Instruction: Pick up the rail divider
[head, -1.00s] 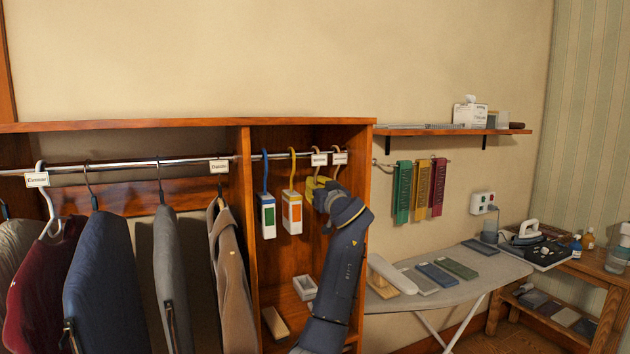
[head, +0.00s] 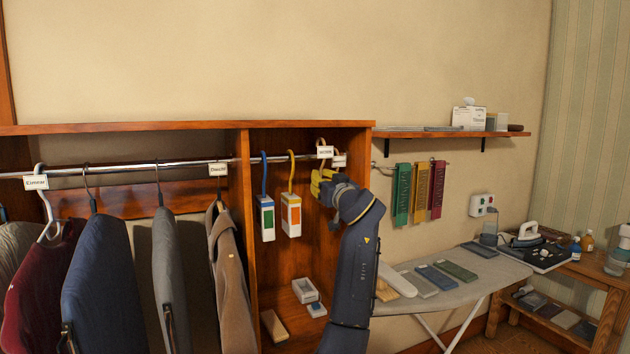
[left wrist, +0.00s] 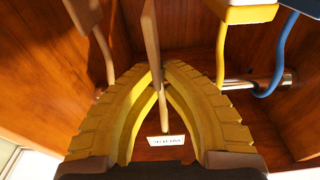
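The rail divider is a tan hook with a white label (head: 325,152) at the rail in the right-hand closet compartment. My left gripper (head: 322,186), with yellow fingers, is just below the label. In the left wrist view the fingers (left wrist: 157,78) close on the divider's tan stem (left wrist: 151,35), and its white label (left wrist: 166,140) shows beyond them. In the head view the label stands a little higher than that of a second tan divider (head: 339,160) just to its right. The fingers hide the lower part of the stem. My right gripper is not in view.
A blue hook (head: 265,176) and a yellow hook (head: 291,174) with boxes hang to the left on the rail (head: 130,165). A wooden side panel (head: 361,200) stands close on the right. Garments fill the left compartment. Small trays (head: 305,289) lie below.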

